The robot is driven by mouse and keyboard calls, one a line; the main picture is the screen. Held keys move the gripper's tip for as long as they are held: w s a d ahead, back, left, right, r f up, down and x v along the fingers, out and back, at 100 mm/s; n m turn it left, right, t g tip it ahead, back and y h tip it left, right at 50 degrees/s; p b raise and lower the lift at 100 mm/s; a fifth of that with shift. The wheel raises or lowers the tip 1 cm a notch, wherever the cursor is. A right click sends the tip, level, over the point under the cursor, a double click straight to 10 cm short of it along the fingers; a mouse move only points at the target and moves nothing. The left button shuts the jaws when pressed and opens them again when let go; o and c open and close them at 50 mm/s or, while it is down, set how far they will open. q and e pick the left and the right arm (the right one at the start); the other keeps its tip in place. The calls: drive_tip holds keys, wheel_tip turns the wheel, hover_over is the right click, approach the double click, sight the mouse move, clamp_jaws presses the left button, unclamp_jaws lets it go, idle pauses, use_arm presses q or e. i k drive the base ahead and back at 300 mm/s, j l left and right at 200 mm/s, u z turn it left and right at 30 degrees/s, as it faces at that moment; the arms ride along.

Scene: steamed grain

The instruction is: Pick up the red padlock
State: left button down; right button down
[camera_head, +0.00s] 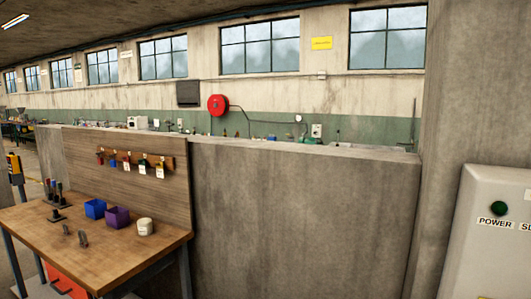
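A row of small padlock-like items hangs on a rack (135,162) on the upright wooden board behind the workbench, at the left of the head view. A small red item (100,159) hangs at the left end of this row; it looks like the red padlock, but it is too small to be sure. Others in the row carry white tags. Neither of my grippers is in view.
The wooden workbench (130,252) holds a blue bin (95,208), a purple bin (117,217), a whitish jar (145,227) and dark upright tools (55,200). A concrete wall (300,225) stands to its right. A grey power cabinet (485,250) is at far right.

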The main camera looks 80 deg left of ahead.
sight(101, 162)
drive_tip(key=u, duration=4.65)
drive_tip(key=i+j+u, duration=0.15)
drive_tip(key=i+u, duration=0.15)
drive_tip(key=i, duration=0.2)
drive_tip(key=i+u, duration=0.25)
drive_tip(key=i, duration=3.65)
drive_tip(key=i+z, duration=0.2)
drive_tip(key=z, duration=0.25)
drive_tip(key=i+j+z, duration=0.1)
drive_tip(key=z, duration=0.35)
drive_tip(key=i+j+z, duration=0.15)
drive_tip(key=z, duration=0.35)
